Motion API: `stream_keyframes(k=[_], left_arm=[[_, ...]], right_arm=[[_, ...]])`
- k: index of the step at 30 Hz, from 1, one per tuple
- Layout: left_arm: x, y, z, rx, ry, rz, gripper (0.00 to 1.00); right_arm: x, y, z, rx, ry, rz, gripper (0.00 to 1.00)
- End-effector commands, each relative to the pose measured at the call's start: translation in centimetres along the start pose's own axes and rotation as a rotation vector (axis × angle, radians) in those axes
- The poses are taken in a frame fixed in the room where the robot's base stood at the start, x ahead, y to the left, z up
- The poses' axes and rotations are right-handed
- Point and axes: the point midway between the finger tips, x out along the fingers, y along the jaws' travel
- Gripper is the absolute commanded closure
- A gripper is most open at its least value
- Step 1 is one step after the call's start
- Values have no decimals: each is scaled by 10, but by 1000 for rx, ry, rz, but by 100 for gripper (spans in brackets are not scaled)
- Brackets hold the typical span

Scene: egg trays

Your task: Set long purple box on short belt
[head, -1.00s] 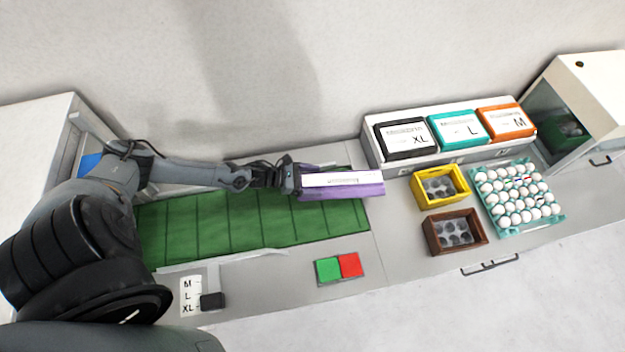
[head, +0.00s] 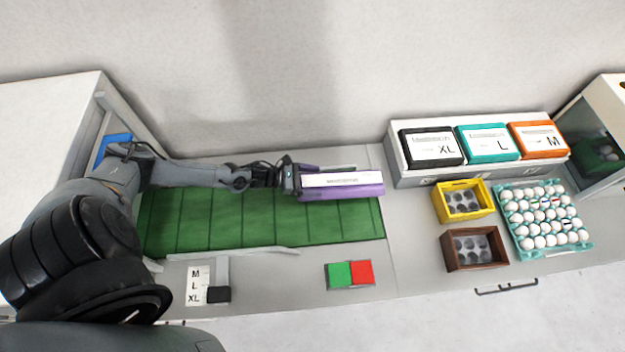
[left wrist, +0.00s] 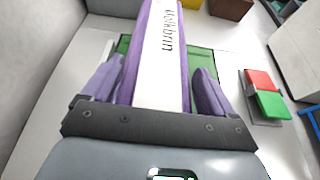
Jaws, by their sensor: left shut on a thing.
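The long purple box (head: 341,189) has a white label on top and shows at the right end of the green belt (head: 225,222) in the head view. My left gripper (head: 291,181) is shut on the near end of the box, its arm coming in from the left. In the left wrist view the purple box (left wrist: 160,60) lies between the two fingers and points away from the wrist. The box appears over the belt's far right corner; whether it touches the belt I cannot tell. My right gripper is not in view.
Red and green buttons (head: 350,274) lie in front of the belt, beside an M/L/XL selector (head: 207,287). To the right are a yellow crate (head: 463,215), a brown crate (head: 447,254), an egg tray (head: 587,246) and a white rack (head: 405,179) with three labelled boxes.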

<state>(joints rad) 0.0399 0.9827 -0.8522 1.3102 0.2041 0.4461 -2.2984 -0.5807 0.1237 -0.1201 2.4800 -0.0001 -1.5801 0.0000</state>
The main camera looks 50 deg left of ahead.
Motion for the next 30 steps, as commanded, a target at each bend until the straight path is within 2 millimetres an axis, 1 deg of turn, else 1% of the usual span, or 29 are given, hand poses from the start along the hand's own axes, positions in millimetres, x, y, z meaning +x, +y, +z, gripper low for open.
stream_keyframes(k=[1, 15, 23, 24, 30], left_arm=[[4, 1, -4, 2, -7, 1, 89], [20, 0, -44, 2, -7, 1, 89], [26, 0, -60, 3, -7, 2, 89], [26, 0, -62, 3, -6, 2, 96], [28, -1, -67, 1, -3, 2, 97]], right_arm=[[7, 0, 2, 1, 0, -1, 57], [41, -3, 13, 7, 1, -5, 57], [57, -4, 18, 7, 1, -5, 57], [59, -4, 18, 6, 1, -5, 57], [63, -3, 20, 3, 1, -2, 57]])
